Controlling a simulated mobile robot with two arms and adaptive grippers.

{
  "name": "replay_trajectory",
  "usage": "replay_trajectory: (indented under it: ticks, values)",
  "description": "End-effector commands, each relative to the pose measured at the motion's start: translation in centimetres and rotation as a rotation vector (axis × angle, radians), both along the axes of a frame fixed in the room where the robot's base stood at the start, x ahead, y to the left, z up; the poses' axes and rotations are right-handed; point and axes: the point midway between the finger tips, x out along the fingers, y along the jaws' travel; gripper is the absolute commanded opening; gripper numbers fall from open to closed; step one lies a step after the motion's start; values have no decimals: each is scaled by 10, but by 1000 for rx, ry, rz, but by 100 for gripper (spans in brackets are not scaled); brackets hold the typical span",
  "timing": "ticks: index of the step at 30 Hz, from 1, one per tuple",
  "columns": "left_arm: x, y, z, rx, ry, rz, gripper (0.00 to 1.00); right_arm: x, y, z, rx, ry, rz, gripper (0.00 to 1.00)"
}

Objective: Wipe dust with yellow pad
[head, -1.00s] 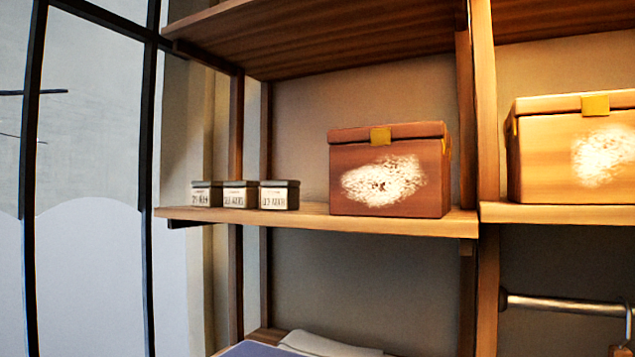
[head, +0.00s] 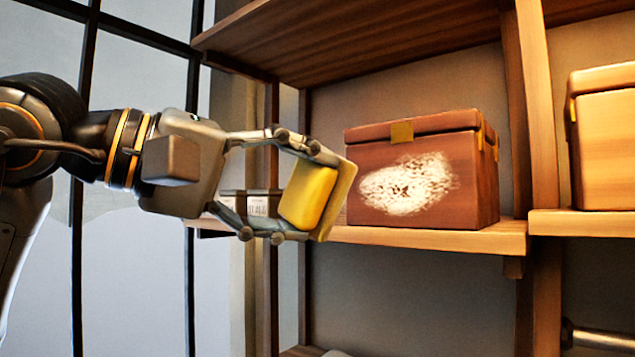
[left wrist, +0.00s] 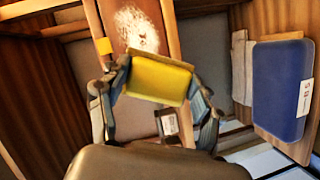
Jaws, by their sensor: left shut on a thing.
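My left gripper (head: 290,187) is shut on the yellow pad (head: 310,195), a yellow block with a tan layer on its far side. It holds the pad in the air to the left of a reddish-brown box (head: 480,195), apart from the box's front. A white patch of dust (head: 408,184) covers the middle of that front. In the left wrist view the pad (left wrist: 158,80) sits between the fingers, with the dust (left wrist: 135,27) beyond it. My right gripper is in neither view.
The box stands on a wooden shelf (head: 430,237). A lighter box (head: 605,150) is at the right, past an upright post (head: 540,110). A blue item (left wrist: 278,92) shows in the left wrist view.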

Motion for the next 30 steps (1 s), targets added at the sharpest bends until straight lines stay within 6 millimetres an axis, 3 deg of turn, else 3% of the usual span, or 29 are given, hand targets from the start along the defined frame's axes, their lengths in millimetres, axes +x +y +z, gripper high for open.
replay_trajectory:
  ticks: [5, 21, 30]
  values:
    - [-7, -1, 13, -12, -14, -10, 40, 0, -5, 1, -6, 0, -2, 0]
    - [34, -30, 13, -11, -12, -10, 40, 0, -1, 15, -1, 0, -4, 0]
    - [40, -35, 12, -11, -15, -10, 40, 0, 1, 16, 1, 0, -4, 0]
